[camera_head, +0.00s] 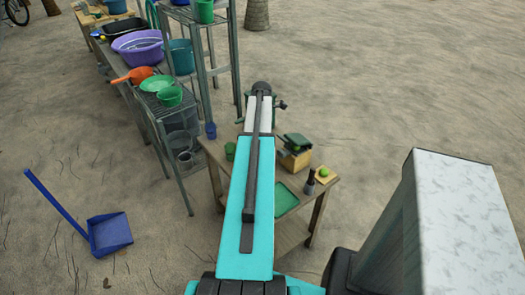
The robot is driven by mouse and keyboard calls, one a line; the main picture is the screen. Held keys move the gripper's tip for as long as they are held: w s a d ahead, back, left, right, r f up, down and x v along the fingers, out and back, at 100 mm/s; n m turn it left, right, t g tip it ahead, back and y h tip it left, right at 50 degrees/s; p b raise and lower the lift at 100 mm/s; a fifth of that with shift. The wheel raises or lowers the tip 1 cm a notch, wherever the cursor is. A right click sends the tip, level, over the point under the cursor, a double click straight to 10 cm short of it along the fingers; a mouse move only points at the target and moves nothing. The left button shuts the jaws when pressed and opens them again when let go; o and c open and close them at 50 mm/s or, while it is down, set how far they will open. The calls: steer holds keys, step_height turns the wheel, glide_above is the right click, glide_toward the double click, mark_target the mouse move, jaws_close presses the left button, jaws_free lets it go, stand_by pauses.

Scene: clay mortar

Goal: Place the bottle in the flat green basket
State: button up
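The flat green basket (287,197) lies on the wooden table, to the right of my arm, which hides its left part. A small dark bottle-like thing (310,184) stands upright near the table's right edge, just right of the basket and apart from it. It looks like the bottle, but it is small in the view. My turquoise arm reaches forward over the table. I cannot tell whether anything is held.
On the table are a lime (324,171) on a small board, a green-topped box (295,155) and a green cup (230,150). A metal rack with tubs (140,45) stands at left. A blue dustpan (109,234) lies on the ground. Open sandy ground lies at right.

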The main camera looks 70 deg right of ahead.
stand_by(0.4)
jaws_close()
steer(key=shift+r, duration=0.1)
steer(key=shift+r+b, duration=0.8)
steer(key=shift+r, duration=4.15)
